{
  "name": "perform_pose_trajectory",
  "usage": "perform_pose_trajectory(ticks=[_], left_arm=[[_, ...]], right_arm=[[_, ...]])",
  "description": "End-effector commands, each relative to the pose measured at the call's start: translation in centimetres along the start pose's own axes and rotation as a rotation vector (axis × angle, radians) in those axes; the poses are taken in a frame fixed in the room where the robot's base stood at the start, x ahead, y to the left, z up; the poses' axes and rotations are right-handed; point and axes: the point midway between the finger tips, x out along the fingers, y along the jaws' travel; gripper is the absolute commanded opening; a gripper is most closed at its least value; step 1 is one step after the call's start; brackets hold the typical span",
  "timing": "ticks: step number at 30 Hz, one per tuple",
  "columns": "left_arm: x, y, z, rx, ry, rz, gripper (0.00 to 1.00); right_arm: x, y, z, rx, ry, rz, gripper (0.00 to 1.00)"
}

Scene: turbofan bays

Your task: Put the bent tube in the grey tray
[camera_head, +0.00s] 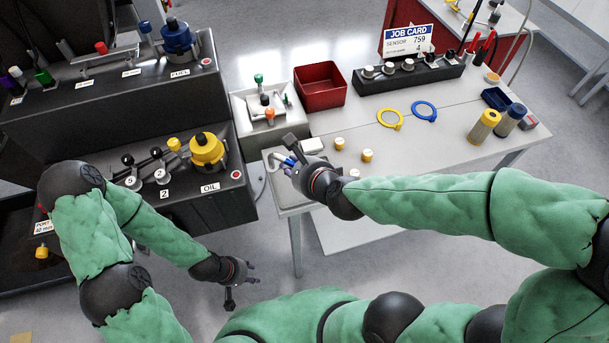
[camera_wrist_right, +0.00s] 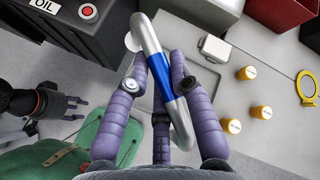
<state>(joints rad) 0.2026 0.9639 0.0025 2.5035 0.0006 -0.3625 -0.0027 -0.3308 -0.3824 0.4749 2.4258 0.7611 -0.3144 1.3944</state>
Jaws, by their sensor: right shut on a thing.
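The bent tube (camera_wrist_right: 160,72) is silver with a blue middle band. My right gripper (camera_wrist_right: 158,75) is shut on it around the blue part, and both silver ends stick out past the fingers. In the head view the right gripper (camera_head: 290,158) is over the left end of the white table, and the tube (camera_head: 278,157) is partly hidden by the fingers. The grey tray (camera_wrist_right: 190,50) lies beneath the held tube; in the head view the hand and arm cover much of it. My left gripper (camera_head: 238,280) is open and empty, low over the floor; it also shows in the right wrist view (camera_wrist_right: 70,108).
Yellow-topped small parts (camera_head: 367,155) and a white block (camera_head: 313,145) are near the right hand. A red bin (camera_head: 320,87) and a pale valve box (camera_head: 268,113) stand behind. The dark OIL bay (camera_head: 208,205) is left of the table. Yellow and blue rings (camera_head: 424,111) lie farther right.

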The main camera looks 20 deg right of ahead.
Motion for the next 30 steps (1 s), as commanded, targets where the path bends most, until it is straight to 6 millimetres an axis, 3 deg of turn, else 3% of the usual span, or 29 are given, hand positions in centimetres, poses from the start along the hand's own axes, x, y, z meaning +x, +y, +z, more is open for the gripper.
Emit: perform_pose_trajectory(ticks=[1,9,23,30], left_arm=[[1.1,-0.4,-0.1,0.000,0.000,0.000,0.40],[4.3,-1.5,-0.2,0.000,0.000,0.000,0.40],[6.8,-2.4,-0.3,0.000,0.001,0.000,0.40],[8.7,-3.1,-0.3,0.000,0.000,0.000,0.40]], right_arm=[[0.9,0.0,-1.0,0.003,0.002,-0.003,0.00],[3.5,-0.4,-3.9,0.001,0.001,-0.003,0.00],[5.5,-0.8,-6.0,0.001,0.000,-0.002,0.00],[7.0,0.7,-7.5,0.000,0.000,0.000,0.00]])
